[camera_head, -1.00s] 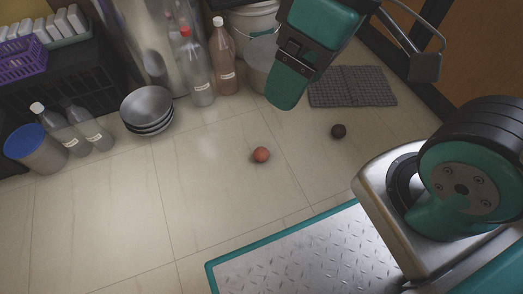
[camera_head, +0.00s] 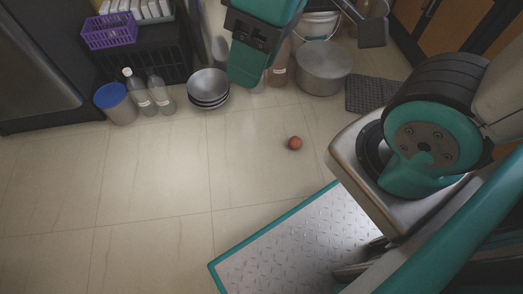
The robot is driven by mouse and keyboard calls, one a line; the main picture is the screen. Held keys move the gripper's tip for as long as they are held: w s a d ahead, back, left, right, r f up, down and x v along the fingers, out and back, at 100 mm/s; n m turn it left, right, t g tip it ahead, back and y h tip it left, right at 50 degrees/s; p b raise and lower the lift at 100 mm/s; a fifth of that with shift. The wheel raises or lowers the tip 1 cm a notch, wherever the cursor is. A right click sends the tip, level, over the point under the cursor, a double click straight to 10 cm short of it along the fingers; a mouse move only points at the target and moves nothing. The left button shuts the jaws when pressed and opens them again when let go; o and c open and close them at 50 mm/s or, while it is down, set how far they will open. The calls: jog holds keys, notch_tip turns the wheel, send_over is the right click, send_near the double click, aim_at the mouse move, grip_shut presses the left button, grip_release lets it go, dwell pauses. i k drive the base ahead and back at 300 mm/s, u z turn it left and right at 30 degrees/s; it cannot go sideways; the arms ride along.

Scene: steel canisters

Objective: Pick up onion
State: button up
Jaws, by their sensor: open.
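A small reddish round thing (camera_head: 295,143), which looks like the onion, lies alone on the tiled floor right of the middle. It is too small to be sure of its kind. My teal arm hangs in at the top. The rest of the gripper is hidden or out of the picture.
Stacked metal bowls (camera_head: 208,88), clear bottles (camera_head: 160,95), a blue-topped bin (camera_head: 116,104) and a steel pot (camera_head: 323,70) stand along the back. A purple basket (camera_head: 110,32) sits on a black crate. A grey mat (camera_head: 367,94) lies right. The left floor is clear.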

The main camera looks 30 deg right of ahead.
aim_at(295, 143)
jog(key=u, duration=1.55)
jog(key=i, duration=0.65)
jog(key=z, duration=2.4)
